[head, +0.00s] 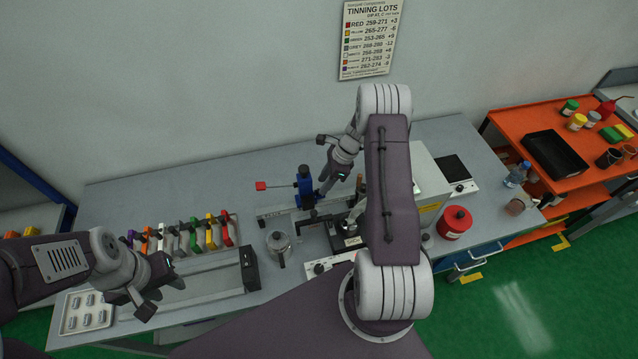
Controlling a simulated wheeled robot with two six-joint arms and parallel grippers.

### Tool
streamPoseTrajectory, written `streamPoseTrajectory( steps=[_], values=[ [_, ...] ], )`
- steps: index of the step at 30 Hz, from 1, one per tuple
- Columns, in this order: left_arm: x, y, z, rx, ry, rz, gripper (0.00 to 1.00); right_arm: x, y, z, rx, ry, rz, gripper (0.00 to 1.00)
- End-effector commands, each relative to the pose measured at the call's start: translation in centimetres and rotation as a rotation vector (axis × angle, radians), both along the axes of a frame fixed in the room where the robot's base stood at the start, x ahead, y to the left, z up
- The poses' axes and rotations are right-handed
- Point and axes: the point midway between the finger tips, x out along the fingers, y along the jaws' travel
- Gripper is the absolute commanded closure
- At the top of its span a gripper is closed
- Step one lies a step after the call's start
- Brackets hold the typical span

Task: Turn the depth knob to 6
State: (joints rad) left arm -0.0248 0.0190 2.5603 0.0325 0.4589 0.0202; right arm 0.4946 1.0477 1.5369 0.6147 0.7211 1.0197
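No label for the depth knob is readable from here. A small black knob (318,268) sits on a white front panel at the middle of the bench, and a blue upright fixture (304,187) with a red-ended lever (260,186) stands behind it. I cannot tell which control is the depth knob, and no pointer or number is legible. My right gripper (326,163) is above the bench beside the blue fixture, apparently open and empty. My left gripper (131,304) is open and empty over the left end of the bench. My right arm hides part of the machine.
A rack of coloured clips (182,237), a metal pot (279,243) and a tray of small metal parts (87,311) lie on the left. A red canister (454,222) stands right of my arm. An orange cart (515,122) is further right. A tinning chart (370,38) hangs on the wall.

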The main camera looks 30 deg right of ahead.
Motion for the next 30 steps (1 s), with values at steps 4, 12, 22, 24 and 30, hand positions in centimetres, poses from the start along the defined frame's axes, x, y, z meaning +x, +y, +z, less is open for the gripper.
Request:
streamPoseTrajectory(
  steps=[4, 12, 22, 24, 30],
  values=[
    [0.0, 0.0, 1.1, 0.0, 0.0, 0.0, 0.64, 0.2, 0.8, -1.9, -0.001, 0.001, 0.001, 0.62],
    [0.0, 0.0, 1.1, 0.0, 0.0, 0.0, 0.64, 0.4, 1.1, -2.9, -0.001, -0.001, 0.001, 0.62],
    [0.0, 0.0, 1.1, 0.0, 0.0, 0.0, 0.64, 0.4, 1.1, -2.8, -0.001, 0.0, 0.002, 1.0],
    [0.0, 0.0, 1.1, 0.0, 0.0, 0.0, 0.64, 0.4, 1.1, -2.9, -0.002, 0.0, 0.003, 1.0],
    [0.0, 0.0, 0.4, 0.0, 0.0, 0.0, 0.64, 0.5, 1.1, -3.0, -0.002, -0.001, 0.047, 1.0]
  ],
)
